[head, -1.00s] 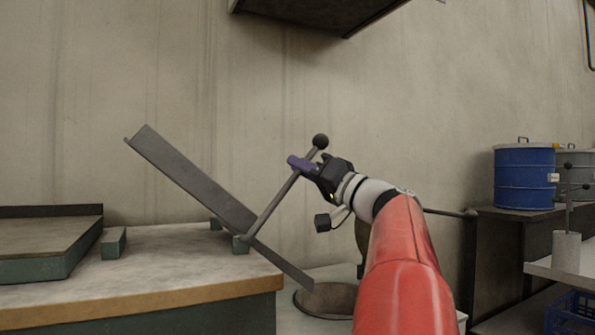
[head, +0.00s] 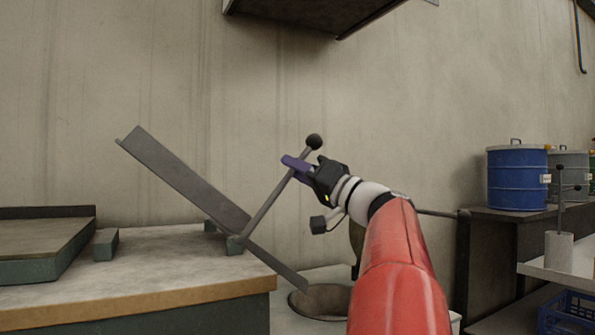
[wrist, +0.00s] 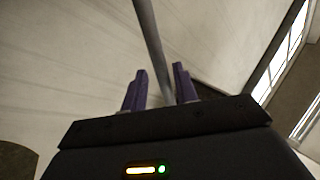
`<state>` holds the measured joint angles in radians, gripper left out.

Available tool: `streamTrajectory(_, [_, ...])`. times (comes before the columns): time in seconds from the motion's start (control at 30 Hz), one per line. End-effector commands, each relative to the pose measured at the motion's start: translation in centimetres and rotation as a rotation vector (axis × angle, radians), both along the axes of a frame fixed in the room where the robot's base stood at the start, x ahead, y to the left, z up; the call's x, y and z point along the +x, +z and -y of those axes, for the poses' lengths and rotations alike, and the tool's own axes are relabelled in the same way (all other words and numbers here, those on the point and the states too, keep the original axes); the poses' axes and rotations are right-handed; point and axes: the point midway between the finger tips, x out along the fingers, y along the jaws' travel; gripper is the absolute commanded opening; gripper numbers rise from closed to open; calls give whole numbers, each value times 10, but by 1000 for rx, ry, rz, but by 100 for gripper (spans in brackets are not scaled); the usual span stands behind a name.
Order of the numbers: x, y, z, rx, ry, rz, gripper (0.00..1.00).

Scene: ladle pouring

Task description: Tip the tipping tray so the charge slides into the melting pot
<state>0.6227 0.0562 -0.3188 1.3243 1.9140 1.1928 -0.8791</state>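The tipping tray (head: 185,180) is a long grey channel, tilted steeply with its upper end at the left. Its lower end reaches the rim of the melting pot (head: 297,306), a round opening beside the bench. No charge shows on the visible part of the tray; the pot's inside is mostly hidden. A grey lever (head: 268,208) with a dark ball knob (head: 314,142) rises from the tray's pivot. My gripper (head: 291,161) is at the lever just below the knob. In the wrist view, its purple fingers (wrist: 158,85) stand apart on both sides of the rod, with a gap showing.
The bench (head: 190,270) carries a low flat tray-like block (head: 40,268) at the left. Blue and grey drums (head: 517,180) stand on a dark table at the right. A blue crate (head: 567,314) is at the lower right. A dark hood (head: 310,12) hangs above.

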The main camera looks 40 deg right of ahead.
Motion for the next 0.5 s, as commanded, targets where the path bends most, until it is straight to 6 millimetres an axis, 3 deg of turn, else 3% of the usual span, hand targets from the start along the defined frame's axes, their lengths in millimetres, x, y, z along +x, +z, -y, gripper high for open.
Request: streamTrajectory(0.5, [-64, -27, 21, 1, -6, -1, 29])
